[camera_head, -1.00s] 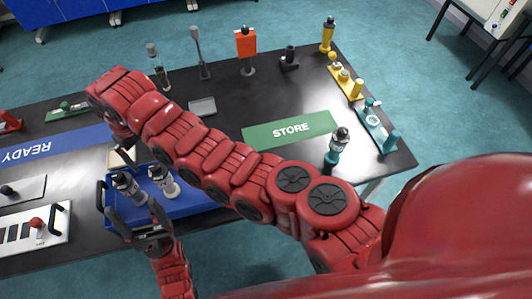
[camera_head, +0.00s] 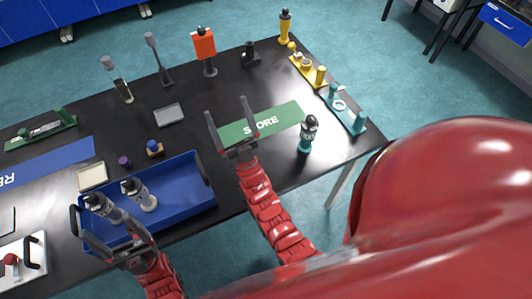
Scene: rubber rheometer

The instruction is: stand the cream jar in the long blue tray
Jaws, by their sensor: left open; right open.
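The long blue tray (camera_head: 200,196) lies at the front left of the table. My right gripper (camera_head: 228,112) is open and empty, over the left end of the green STORE mat (camera_head: 275,120).
A teal jar (camera_head: 307,136) stands right of the STORE mat. Behind the tray are a purple cap (camera_head: 124,161), a blue-and-tan piece (camera_head: 154,148) and a cream square tray (camera_head: 92,177). Tall stands line the back edge. The table's middle is fairly clear.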

